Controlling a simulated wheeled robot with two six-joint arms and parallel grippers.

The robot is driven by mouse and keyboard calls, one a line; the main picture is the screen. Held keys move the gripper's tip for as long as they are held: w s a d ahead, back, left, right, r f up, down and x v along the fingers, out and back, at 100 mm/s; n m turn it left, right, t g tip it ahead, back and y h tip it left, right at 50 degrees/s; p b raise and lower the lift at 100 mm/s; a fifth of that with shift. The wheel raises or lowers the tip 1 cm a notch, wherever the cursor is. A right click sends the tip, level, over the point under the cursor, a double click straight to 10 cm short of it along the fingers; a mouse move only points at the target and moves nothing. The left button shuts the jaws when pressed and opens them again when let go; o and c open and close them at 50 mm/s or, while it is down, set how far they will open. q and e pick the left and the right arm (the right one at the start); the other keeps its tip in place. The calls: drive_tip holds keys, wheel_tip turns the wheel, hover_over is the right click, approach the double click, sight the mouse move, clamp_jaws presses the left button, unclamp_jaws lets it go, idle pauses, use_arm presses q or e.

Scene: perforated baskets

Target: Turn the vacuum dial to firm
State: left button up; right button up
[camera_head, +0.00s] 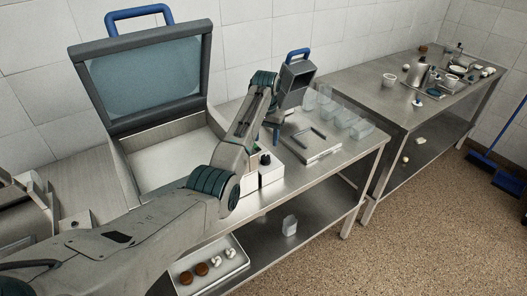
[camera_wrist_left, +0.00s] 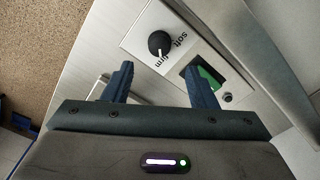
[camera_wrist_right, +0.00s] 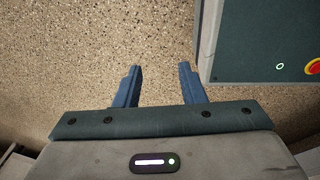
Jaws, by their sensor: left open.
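The black vacuum dial (camera_wrist_left: 159,44) sits on a light panel (camera_wrist_left: 150,22) with the words "soft" and "firm" beside it. A short white mark on the dial lies on the side near "firm". In the head view the dial (camera_head: 265,158) is on the front right of the vacuum sealer (camera_head: 165,165), whose lid is raised. My left gripper (camera_wrist_left: 161,68) is open and empty, apart from the dial, with its fingertips pointing toward the panel. It also shows in the head view (camera_head: 277,136). My right gripper (camera_wrist_right: 159,68) is open and empty above the floor.
A flat metal plate (camera_head: 312,147) and clear containers (camera_head: 345,118) stand right of the sealer. A tray (camera_head: 210,266) lies on the lower shelf.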

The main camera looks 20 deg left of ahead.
sight(266, 156)
use_arm(q)
drive_tip(key=f, duration=0.2)
drive_tip(key=f+p, duration=0.1)
drive_tip(key=f, duration=0.1)
drive_tip(key=shift+s+d+f, duration=0.15)
drive_tip(key=shift+s+f, duration=0.05)
drive_tip(key=shift+f, duration=0.15)
wheel_tip(266, 156, down, 3)
drive_tip(key=shift+w+f+p, duration=0.1)
drive_tip(key=shift+w+p, duration=0.05)
drive_tip(key=shift+p, duration=0.3)
drive_tip(key=shift+f, duration=0.2)
drive_tip(key=c, duration=1)
use_arm(e)
drive_tip(key=shift+s+d+r, duration=0.2)
drive_tip(key=shift+r, duration=0.45)
drive_tip(key=shift+s+d+r, duration=0.15)
drive_tip(key=shift+s+r, duration=0.05)
drive_tip(key=shift+r, duration=0.4)
